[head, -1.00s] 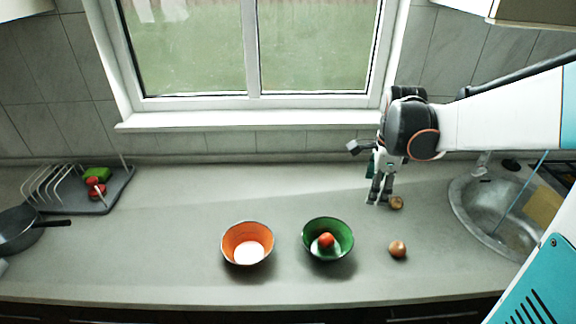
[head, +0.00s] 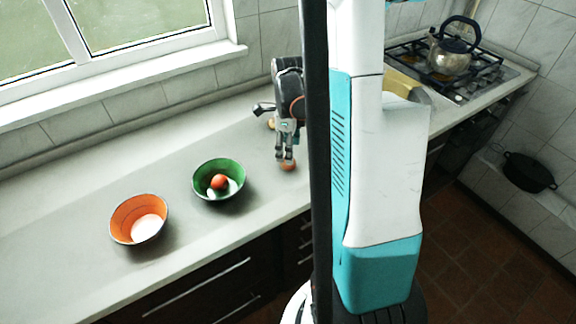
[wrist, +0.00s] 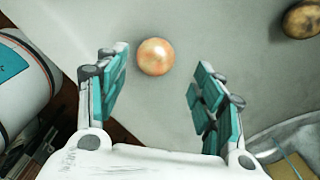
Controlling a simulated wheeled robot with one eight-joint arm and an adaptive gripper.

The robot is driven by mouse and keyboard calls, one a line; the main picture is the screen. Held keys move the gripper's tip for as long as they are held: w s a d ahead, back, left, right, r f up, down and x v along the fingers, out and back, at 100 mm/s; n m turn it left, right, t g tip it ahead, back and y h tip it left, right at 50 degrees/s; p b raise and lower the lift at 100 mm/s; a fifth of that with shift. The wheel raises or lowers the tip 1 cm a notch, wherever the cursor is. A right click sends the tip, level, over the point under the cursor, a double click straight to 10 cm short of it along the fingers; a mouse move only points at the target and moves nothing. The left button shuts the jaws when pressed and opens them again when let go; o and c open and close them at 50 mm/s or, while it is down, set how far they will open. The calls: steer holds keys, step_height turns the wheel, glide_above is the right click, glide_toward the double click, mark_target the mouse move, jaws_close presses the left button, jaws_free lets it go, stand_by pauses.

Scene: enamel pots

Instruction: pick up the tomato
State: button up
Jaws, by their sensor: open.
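A round red-orange tomato (head: 219,182) lies inside the green bowl (head: 236,188) on the counter. My gripper (head: 285,156) is to the right of that bowl, pointing down, open and empty. It is over a golden-brown round thing like an onion (head: 288,166), not over the tomato. In the wrist view this onion-like thing (wrist: 156,57) shows between and beyond the two spread teal-padded fingers, apart from both. The tomato is not in the wrist view.
An orange bowl (head: 124,233) with a white inside bottom stands left of the green one. A brown potato-like thing (wrist: 302,19) lies farther back, partly behind my gripper in the head view (head: 271,124). A kettle (head: 452,48) stands on the stove at the right.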

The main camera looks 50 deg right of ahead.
steer(key=shift+s+a+f+b, duration=0.1)
steer(key=shift+f+b, duration=0.55)
steer(key=shift+f, duration=0.7)
steer(key=shift+s+a+f+b, duration=0.1)
steer(key=shift+f+b, duration=0.5)
steer(key=shift+f, duration=0.75)
steer(key=shift+c, duration=0.6)
steer(key=c, duration=1)
